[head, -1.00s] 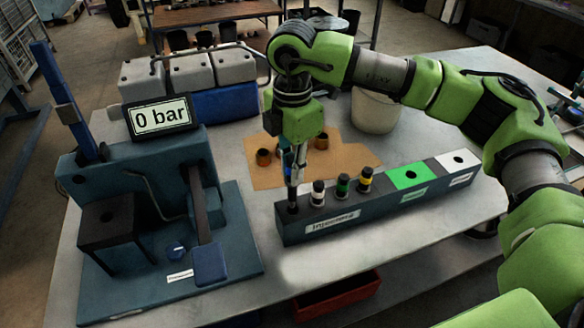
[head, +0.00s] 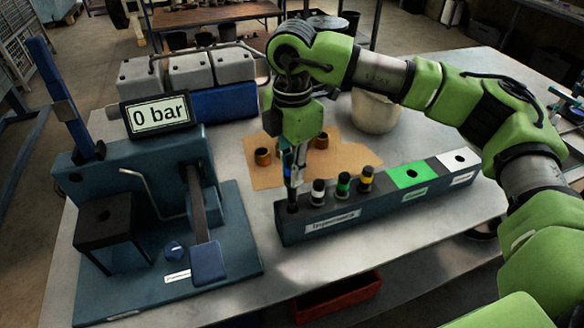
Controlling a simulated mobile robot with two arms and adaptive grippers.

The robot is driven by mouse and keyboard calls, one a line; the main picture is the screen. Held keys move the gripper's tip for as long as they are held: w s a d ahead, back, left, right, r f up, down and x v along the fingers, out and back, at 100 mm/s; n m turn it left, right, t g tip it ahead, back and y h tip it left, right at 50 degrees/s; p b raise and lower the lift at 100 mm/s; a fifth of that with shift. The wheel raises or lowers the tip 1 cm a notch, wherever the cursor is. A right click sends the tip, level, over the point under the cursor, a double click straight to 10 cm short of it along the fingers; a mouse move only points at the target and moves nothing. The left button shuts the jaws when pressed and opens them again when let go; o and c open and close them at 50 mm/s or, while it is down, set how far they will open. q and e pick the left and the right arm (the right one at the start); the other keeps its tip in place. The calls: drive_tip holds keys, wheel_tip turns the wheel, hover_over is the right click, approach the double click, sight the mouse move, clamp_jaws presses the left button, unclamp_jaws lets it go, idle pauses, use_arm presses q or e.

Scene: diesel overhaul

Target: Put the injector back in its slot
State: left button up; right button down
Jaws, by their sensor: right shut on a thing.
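The dark injector rack (head: 345,222) stands on the grey table, with a row of slots along its top. My right gripper (head: 293,180) points straight down over the rack's leftmost slot and is shut on an injector (head: 292,203). Only the injector's dark lower part shows below the fingers, at the slot; how deep it sits cannot be told. Injectors with a white band (head: 318,191), a green band (head: 343,184) and a yellow band (head: 366,179) stand upright in the slots just to the right. My left gripper is out of view.
The rack's right end has a green section (head: 408,176) and a white section (head: 457,160), each with a hole. A blue test stand (head: 150,190) with a "0 bar" display (head: 160,115) stands left. Brown cardboard (head: 265,179) with copper-coloured rings and a white bucket (head: 375,111) are behind.

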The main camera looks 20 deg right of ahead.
drive_tip(key=shift+f+b, duration=1.2)
drive_tip(key=shift+f, duration=0.15)
drive_tip(key=shift+b, duration=0.3)
drive_tip(key=shift+f+b, duration=1.55)
drive_tip(key=shift+f, duration=0.2)
drive_tip(key=shift+f+b, duration=0.1)
drive_tip(key=shift+b, duration=0.2)
